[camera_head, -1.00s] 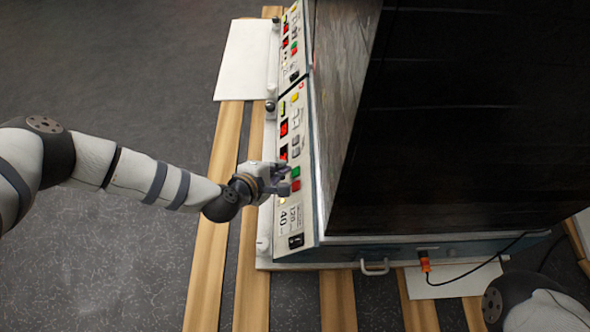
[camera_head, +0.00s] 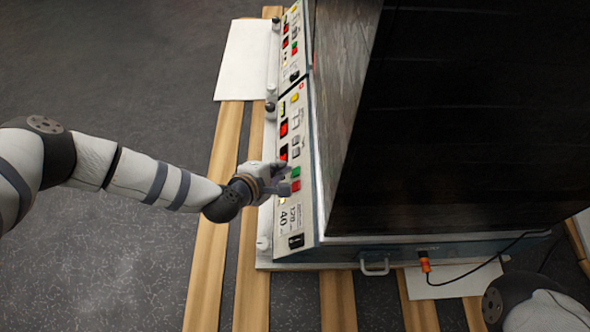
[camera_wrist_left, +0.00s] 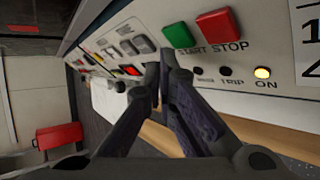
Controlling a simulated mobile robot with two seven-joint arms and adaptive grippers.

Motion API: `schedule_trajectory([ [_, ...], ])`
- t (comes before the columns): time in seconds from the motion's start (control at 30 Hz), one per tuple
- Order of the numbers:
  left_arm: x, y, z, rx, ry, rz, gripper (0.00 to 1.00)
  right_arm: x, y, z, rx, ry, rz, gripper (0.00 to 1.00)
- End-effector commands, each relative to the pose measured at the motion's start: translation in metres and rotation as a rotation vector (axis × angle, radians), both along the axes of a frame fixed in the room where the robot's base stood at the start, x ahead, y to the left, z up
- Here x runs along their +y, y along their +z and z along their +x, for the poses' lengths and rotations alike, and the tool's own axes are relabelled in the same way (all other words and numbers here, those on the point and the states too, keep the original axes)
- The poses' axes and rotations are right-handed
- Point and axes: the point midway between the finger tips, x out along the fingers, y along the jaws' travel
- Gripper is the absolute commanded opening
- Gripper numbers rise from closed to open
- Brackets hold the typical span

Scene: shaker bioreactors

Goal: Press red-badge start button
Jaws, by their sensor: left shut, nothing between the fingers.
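The near control panel (camera_head: 289,215) bears a small red badge (camera_head: 301,85) near its far end. Its green START button (camera_head: 296,172) sits beside a red STOP button (camera_head: 296,186). In the left wrist view the green START button (camera_wrist_left: 177,35) and red STOP button (camera_wrist_left: 217,25) show clearly, with labels beneath. My left gripper (camera_head: 284,177) is by the panel, just left of these buttons. In the wrist view its fingers (camera_wrist_left: 166,62) are shut and empty, their tips below and left of the green button, with no clear contact. My right gripper is out of view.
A second similar panel (camera_head: 291,42) lies farther back. The panels front a large dark-topped machine (camera_head: 450,120). A lit yellow ON lamp (camera_wrist_left: 262,72) is below STOP. A handle (camera_head: 374,268) and orange plug (camera_head: 425,265) are on the near side. Open floor lies left.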

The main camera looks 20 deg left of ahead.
Motion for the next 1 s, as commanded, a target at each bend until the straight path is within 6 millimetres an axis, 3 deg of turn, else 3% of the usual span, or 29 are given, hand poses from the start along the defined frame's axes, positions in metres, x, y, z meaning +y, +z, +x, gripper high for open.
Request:
schedule_trajectory([
  [1.0, -0.0094, -0.0096, 0.0028, 0.0, 0.0, 0.0, 0.0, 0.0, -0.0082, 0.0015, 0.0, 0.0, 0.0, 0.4],
])
